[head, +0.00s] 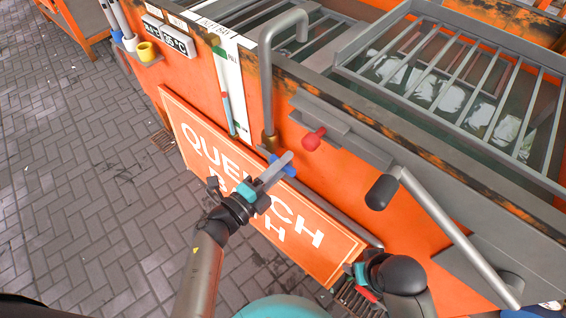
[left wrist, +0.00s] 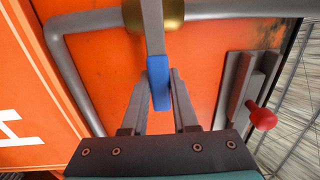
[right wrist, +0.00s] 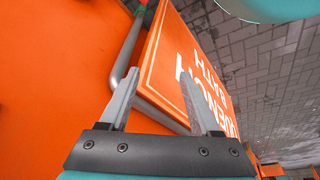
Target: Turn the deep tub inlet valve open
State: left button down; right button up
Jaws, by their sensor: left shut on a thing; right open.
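The inlet valve has a brass body (head: 268,141) on a grey pipe (head: 266,85) against the orange tub wall. Its grey lever ends in a blue grip (head: 289,169). In the left wrist view the brass body (left wrist: 165,12) is at the top, and the lever crosses the pipe's line, with its blue grip (left wrist: 158,84) between my fingers. My left gripper (head: 281,163) is shut on the blue grip. My right gripper (head: 361,277) is open and empty, low by the tub's side. The right wrist view shows its fingers (right wrist: 154,82) apart, near the sign.
A red knob (head: 313,138) sticks out right of the valve. A black-handled crank (head: 383,191) projects further right. An orange sign (head: 216,163) leans below the valve. A grated tray (head: 450,85) lies on the tub top. Paved floor (head: 80,190) is clear at left.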

aim_at(275, 155)
pick_arm(q)
jog(key=r+n+p, duration=0.1)
jog(key=p, duration=0.1)
jog(key=n+p, duration=0.1)
jog(key=shift+a+r+n+p, duration=0.15)
jog(key=shift+r+n+p, duration=0.15)
jog(key=shift+r+p, duration=0.1)
jog(key=n+p, duration=0.1)
jog(key=r+n+p, duration=0.1)
jog(key=n+p, duration=0.1)
jog(key=shift+w+a+r, duration=0.25)
jog(key=shift+a+r, duration=0.05)
jog(key=shift+r, duration=0.05)
jog(key=shift+w+a+r+n+p, duration=0.1)
jog(key=shift+a+r+n+p, duration=0.1)
jog(key=shift+n+p, duration=0.45)
pick_arm(e)
jog(key=s+d+f, duration=0.3)
jog(key=s+f, duration=0.2)
jog(key=f, duration=0.1)
jog(key=s+d+f+g, duration=0.1)
jog(key=s+d+f, duration=0.2)
jog(key=f, duration=0.4)
jog(key=shift+s+f+h, duration=0.2)
jog(key=shift+s+h, duration=0.2)
jog(key=shift+s, duration=0.45)
pick_arm(q)
jog(key=c, duration=0.7)
grip_release()
jog(key=shift+d, duration=0.1)
